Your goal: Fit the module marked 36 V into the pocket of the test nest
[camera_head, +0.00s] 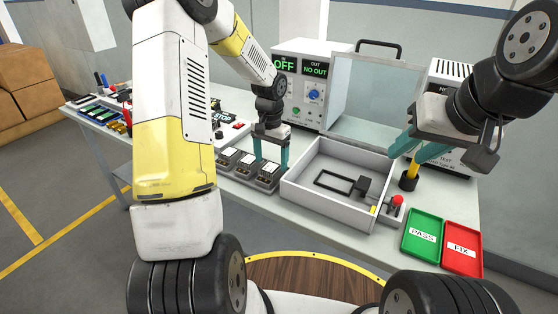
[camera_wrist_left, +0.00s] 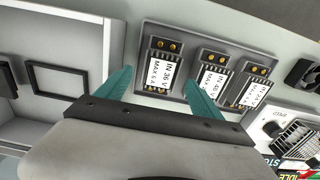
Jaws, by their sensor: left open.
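The module marked 36 V (camera_wrist_left: 160,72) is a dark block with a white label, in the left place of a grey tray (camera_wrist_left: 183,97) beside two similar modules. The modules also show in the head view (camera_head: 268,171). My left gripper (camera_head: 269,160) is open above the tray; in the left wrist view its teal fingers (camera_wrist_left: 161,77) appear on either side of the 36 V module, with no visible grip. The test nest is a white open box (camera_head: 310,201) with a black rectangular frame (camera_head: 335,182), its pocket, on the floor.
A clear lid (camera_head: 368,98) stands raised behind the box. A power unit (camera_head: 308,85) reads OFF and NO OUT. A red-knobbed lever (camera_head: 397,202) is at the box's right front. Green PASS (camera_head: 422,236) and red FIX (camera_head: 462,249) trays lie at the right.

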